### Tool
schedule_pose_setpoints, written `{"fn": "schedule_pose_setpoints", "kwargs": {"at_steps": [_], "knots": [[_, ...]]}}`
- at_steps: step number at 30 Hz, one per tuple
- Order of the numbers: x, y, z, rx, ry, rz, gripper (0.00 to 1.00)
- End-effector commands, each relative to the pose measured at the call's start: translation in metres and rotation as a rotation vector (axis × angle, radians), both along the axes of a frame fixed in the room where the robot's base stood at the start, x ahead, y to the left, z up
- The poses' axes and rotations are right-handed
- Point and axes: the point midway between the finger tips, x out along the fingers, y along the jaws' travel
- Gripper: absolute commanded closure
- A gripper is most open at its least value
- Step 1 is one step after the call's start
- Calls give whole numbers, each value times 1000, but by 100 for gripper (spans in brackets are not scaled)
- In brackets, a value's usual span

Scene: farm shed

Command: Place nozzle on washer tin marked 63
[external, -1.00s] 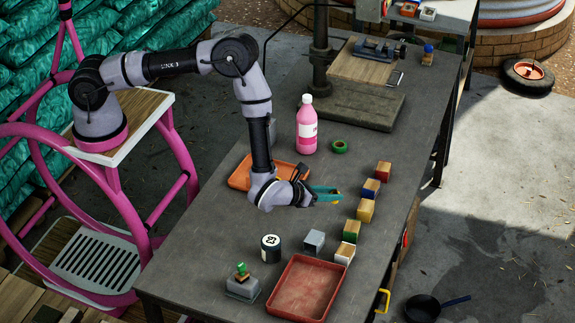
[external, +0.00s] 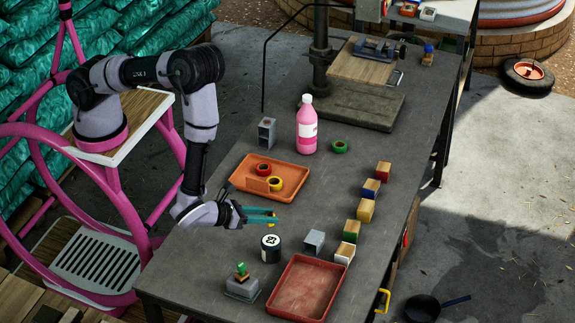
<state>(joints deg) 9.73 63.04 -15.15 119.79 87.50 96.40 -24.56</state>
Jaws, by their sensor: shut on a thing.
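The washer tin (external: 271,247) is a dark round tin with a white top bearing dark digits that look like 63; it stands upright on the workbench. My gripper (external: 274,216), with teal fingers, is just above and behind the tin in the picture, apart from it. It is shut on a small yellow piece (external: 271,226), seemingly the nozzle, which shows just below the fingertips. The fingers hide most of it, so its shape and tilt are hard to tell.
An orange tray (external: 243,185) with red and yellow rings lies behind my gripper. A grey block (external: 314,241), a red tray (external: 284,303) and a grey piece with a green top (external: 242,286) surround the tin. Several coloured blocks line the right; a pink bottle (external: 307,128) stands farther back.

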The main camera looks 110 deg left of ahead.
Motion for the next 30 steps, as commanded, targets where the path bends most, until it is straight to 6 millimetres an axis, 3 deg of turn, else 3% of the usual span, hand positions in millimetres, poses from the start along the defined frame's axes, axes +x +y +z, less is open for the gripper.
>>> {"fn": "schedule_pose_setpoints", "kwargs": {"at_steps": [12,26,27,28,30], "knots": [[0,1,-55,-1,1,2,100],[1,1,-63,0,0,1,100],[1,1,-63,-1,-1,2,51],[1,1,-63,-1,-1,2,40],[1,1,-62,-1,-1,2,36]]}}
